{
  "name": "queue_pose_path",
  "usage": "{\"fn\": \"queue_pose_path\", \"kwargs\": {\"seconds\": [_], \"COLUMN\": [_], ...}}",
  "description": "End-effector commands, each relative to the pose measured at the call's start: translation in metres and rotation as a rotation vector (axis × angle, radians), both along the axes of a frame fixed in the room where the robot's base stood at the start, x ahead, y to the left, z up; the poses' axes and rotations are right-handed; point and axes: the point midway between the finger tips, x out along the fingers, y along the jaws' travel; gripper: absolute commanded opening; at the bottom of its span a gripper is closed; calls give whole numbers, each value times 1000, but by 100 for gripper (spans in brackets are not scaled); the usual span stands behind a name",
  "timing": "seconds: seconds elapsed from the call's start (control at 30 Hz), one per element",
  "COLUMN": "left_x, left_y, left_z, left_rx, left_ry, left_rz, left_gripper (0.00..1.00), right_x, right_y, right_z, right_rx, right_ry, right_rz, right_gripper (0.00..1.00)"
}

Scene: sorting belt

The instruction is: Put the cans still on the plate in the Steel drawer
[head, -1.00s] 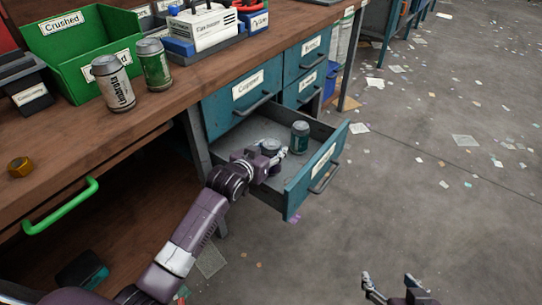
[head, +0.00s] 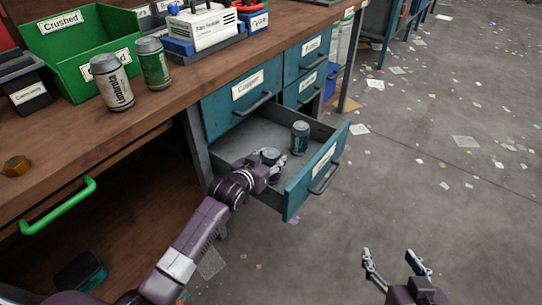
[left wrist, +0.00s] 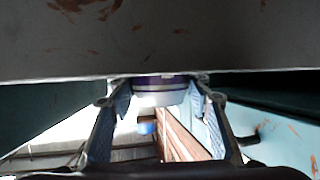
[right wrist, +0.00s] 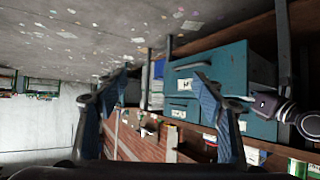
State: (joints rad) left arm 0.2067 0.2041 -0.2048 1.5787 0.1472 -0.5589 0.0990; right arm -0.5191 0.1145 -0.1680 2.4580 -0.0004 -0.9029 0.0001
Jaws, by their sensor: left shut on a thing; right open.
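My left gripper (head: 276,164) is inside the open lower drawer (head: 314,181), shut on a can (head: 269,153) that stands low over or on the drawer floor; contact is unclear. The can's end also shows between the fingers in the left wrist view (left wrist: 161,92). A teal can (head: 300,138) stands upright in the drawer behind it. My right gripper (head: 390,256) is open and empty over the floor. The open drawer's label is too small to read.
A green bin (head: 92,48) marked Crushed and a dark bin (head: 33,94) stand on the bench. A shut drawer (head: 242,97) sits above the open one, with further shut drawers beside it. A brass nut (head: 15,166) lies near the bench edge. The floor right is free of large obstacles.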

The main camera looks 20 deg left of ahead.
Motion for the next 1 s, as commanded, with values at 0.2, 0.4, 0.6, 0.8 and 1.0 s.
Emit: {"fn": "queue_pose_path", "kwargs": {"seconds": [0.2,0.4,0.6,0.8,1.0], "left_x": [0,0,0,-10,-32], "left_y": [0,0,0,2,5], "left_z": [0,0,4,17,27], "left_rx": [0,0,0,0,1], "left_ry": [-1,-1,-2,1,0], "left_rz": [0,0,0,0,0], "left_gripper": [57,63,63,63,63], "right_x": [1,0,0,-16,-53], "right_y": [0,1,1,-6,-20], "right_z": [1,0,0,-15,-44], "right_rx": [2,1,1,-24,-66], "right_ry": [-5,-3,1,103,298], "right_rz": [1,1,2,-6,-20], "right_gripper": [63,63,63,63,63]}}
